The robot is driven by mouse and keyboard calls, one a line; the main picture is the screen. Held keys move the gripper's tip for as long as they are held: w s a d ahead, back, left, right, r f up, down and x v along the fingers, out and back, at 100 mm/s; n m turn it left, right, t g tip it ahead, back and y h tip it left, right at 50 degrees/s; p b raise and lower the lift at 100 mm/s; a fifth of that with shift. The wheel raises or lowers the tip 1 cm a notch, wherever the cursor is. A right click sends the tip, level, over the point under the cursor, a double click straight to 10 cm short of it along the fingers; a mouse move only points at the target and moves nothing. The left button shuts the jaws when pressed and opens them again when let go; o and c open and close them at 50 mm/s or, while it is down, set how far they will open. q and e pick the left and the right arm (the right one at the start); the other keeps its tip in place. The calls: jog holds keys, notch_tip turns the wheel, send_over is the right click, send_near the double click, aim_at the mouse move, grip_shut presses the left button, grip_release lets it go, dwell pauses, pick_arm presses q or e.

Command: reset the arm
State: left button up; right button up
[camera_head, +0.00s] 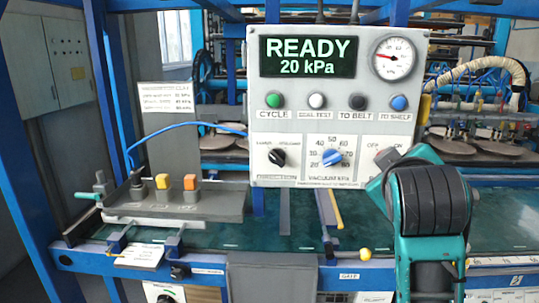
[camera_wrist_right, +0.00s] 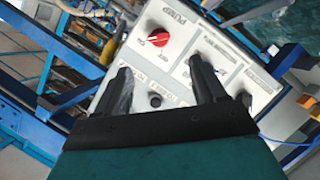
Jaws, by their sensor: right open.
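My right arm (camera_head: 430,205) rises from the bottom right in the head view and stands in front of the control panel's (camera_head: 262,115) lower right corner. Its gripper is hard to make out there. In the right wrist view my right gripper (camera_wrist_right: 160,70) is open, with its two black fingers apart and nothing between them. A light panel with a red knob (camera_wrist_right: 158,39) marked PUMP lies beyond the fingers. I cannot tell whether the fingertips touch it. My left arm and gripper are not in view.
The panel display (camera_head: 307,57) reads READY 20 kPa. A gauge (camera_head: 394,58), coloured buttons and a blue vacuum knob (camera_head: 332,157) are on the panel. A grey block with orange-topped switches (camera_head: 190,182) stands at left. Blue frame posts (camera_head: 103,75) flank the green bed (camera_head: 300,235).

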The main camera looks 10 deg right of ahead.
jog(key=w+a+f+n+y, duration=0.1)
jog(key=a+f+y, duration=0.2)
jog(key=f, duration=0.9)
jog(key=a+f+n+y, duration=0.1)
jog(key=a+f+y, duration=0.15)
jog(key=f, duration=1.05)
jog(key=s+a+f+m+g+y, duration=0.1)
jog(key=s+a+f+y, duration=0.1)
jog(key=s+f, duration=0.6)
jog(key=s+a+f+m+g+y, duration=0.1)
jog(key=s+a+f+y, duration=0.1)
jog(key=s+f, duration=0.6)
notch_tip(320, 180, down, 2)
jog(key=shift+a+f+m, duration=0.2)
jog(key=shift+a+m, duration=0.2)
jog(key=shift+a, duration=0.2)
